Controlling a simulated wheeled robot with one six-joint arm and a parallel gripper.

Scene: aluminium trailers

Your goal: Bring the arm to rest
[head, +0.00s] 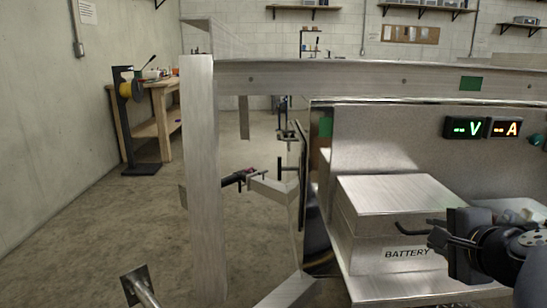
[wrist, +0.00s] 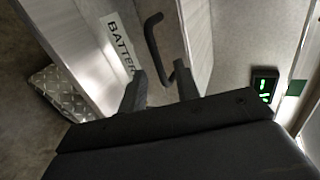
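My arm comes in from the right edge of the head view, and my gripper (head: 438,232) is in front of the battery box. In the wrist view my gripper (wrist: 160,84) has its two dark fingers spread apart, with nothing clamped between them. The metal battery box (head: 390,205) has a BATTERY label (head: 405,252) on its front. Its dark bent handle (wrist: 152,42) shows just beyond and between the fingertips in the wrist view. I cannot tell whether a finger touches the handle.
The box stands on a metal shelf (head: 425,288) under a panel with a green V display (head: 466,128) and a red A display (head: 505,128). A metal post (head: 201,170) and top rail (head: 340,78) frame the left. Open concrete floor (head: 110,225) lies left.

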